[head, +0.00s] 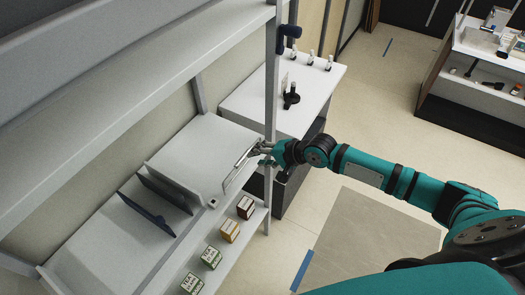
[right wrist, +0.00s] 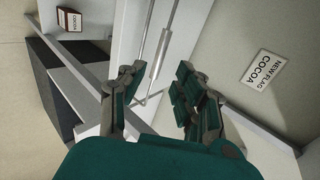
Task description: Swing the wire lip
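The wire lip (head: 238,169) is a thin metal loop at the front right edge of the white shelf (head: 203,150) in the head view. In the right wrist view, the wire lip (right wrist: 161,54) runs from the top edge down towards my fingers. My right gripper (head: 264,152) is at its far end in the head view. In the right wrist view, my right gripper (right wrist: 155,88) has its fingers apart, with the bent wire end between them. I cannot tell whether either finger touches it. My left gripper is not in view.
A grey post (head: 271,100) stands close beside my right gripper. Dark dividers (head: 148,208) stand on the left. A cocoa label (right wrist: 264,69) shows in the right wrist view.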

